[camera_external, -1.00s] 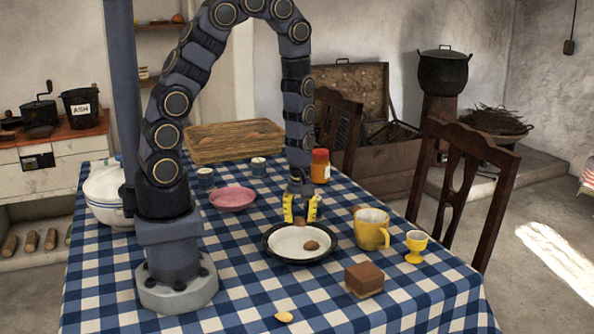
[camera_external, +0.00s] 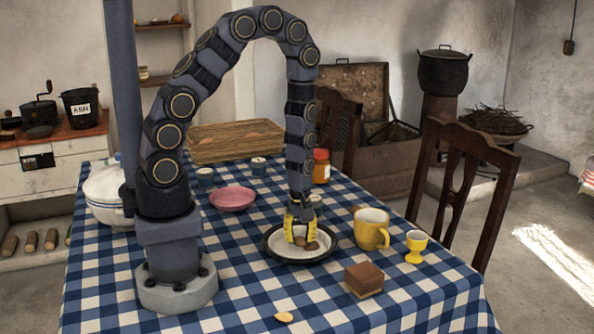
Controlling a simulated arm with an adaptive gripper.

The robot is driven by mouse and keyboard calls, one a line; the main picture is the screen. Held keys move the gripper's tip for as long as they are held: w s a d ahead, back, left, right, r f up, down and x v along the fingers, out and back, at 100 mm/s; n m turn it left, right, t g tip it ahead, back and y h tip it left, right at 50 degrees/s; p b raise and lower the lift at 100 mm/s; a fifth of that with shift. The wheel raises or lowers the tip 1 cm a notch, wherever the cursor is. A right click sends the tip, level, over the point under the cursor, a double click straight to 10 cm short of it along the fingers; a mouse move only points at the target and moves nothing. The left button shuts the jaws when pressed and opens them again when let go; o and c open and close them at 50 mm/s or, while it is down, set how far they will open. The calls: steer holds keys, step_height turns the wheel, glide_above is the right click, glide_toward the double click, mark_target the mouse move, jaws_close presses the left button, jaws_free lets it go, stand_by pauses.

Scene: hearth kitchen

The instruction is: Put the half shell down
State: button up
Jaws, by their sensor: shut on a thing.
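My gripper (camera_external: 301,239), with yellow fingers, points down over the white dish (camera_external: 279,250) with a dark rim on the checked cloth. Its fingers are shut on a small brown half shell (camera_external: 300,241), low over the dish. I cannot tell whether the half shell touches the dish. Another small brown piece (camera_external: 312,246) lies in the dish just right of the held one, partly hidden by the right finger.
A yellow mug (camera_external: 370,230) and a yellow egg cup (camera_external: 416,247) stand right of the dish. A brown block (camera_external: 364,279) is in front. A pink bowl (camera_external: 232,198) stands behind left. A small pale piece (camera_external: 284,317) lies near the front edge.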

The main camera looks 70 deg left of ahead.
mark_target(300, 237)
steer(key=shift+f, duration=0.15)
steer(key=o, duration=0.6)
step_height(300, 237, up, 13)
steer(key=shift+s+d+r+m+g, duration=0.3)
steer(key=shift+s+d+r+m, duration=0.35)
steer(key=shift+s+r+m, duration=1.85)
steer(key=shift+s+d+r+m+g, duration=0.3)
steer(key=shift+s+d+r+m, duration=0.3)
steer(key=shift+s+r+m, duration=1.95)
steer(key=shift+s+d+r+m+g, duration=0.3)
steer(key=shift+s+d+r+m, duration=0.35)
steer(key=shift+s+r+m, duration=1.85)
steer(key=shift+s+r+n, duration=0.15)
steer(key=shift+s+n, duration=0.25)
steer(key=shift+s, duration=0.1)
steer(key=shift+s+r+n, duration=0.15)
steer(key=shift+s+n, duration=0.2)
steer(key=shift+s, duration=0.15)
